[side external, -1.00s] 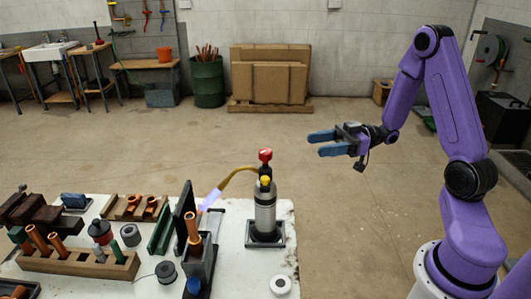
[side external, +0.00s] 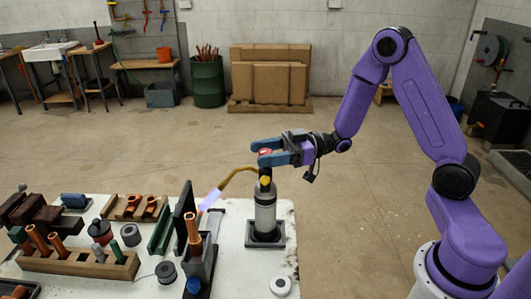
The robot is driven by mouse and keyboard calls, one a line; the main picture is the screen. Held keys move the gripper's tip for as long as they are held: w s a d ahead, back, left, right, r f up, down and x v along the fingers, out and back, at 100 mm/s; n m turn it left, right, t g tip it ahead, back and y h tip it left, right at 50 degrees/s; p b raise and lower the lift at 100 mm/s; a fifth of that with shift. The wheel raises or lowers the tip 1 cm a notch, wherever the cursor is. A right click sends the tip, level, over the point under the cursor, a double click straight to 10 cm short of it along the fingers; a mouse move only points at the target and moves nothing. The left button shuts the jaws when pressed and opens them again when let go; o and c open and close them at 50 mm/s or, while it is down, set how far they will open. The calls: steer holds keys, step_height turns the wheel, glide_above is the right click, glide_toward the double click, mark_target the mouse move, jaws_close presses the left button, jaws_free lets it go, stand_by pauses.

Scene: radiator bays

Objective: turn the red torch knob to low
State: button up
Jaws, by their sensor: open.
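The torch (side external: 265,213) is a grey cylinder standing upright on a dark square base at the right part of the white bench. Its curved brass neck (side external: 233,174) points left and down, with a pale bluish flame (side external: 210,198) at the tip. The red knob (side external: 265,151) is on top of the torch and is partly hidden by my gripper. My gripper (side external: 263,152) is open, its blue fingers level with the knob and pointing left. The knob shows between or behind the fingers; I cannot tell whether they touch it. A yellow part (side external: 265,181) sits below the knob.
The white bench (side external: 270,266) holds a copper pipe in a vise (side external: 197,255), a wooden block with copper pipes (side external: 75,262), dark upright plates (side external: 183,212) and a white roll (side external: 280,286). The air right of the torch is free apart from my arm.

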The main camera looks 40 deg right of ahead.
steer(key=c, duration=0.9)
steer(key=shift+c, duration=0.2)
steer(key=shift+a+m+t, duration=0.1)
steer(key=shift+m+t, duration=0.2)
steer(key=shift+t, duration=0.1)
steer(key=m+t+h, duration=0.3)
steer(key=shift+t, duration=0.4)
steer(key=m+t+h, duration=0.1)
steer(key=m+h, duration=0.1)
steer(key=m+t+h, duration=0.2)
steer(key=h, duration=0.1)
steer(key=shift+a+t, duration=0.1)
steer(key=shift+t, duration=0.2)
steer(key=m+h, duration=0.2)
steer(key=h, duration=0.1)
steer(key=m+t+h, duration=0.1)
steer(key=m+h, duration=0.1)
steer(key=h, duration=0.1)
steer(key=shift+t, duration=0.3)
steer(key=shift+m+h, duration=1)
steer(key=shift+h, duration=0.8)
steer(key=shift+m+h, duration=0.3)
steer(key=shift+h, duration=0.2)
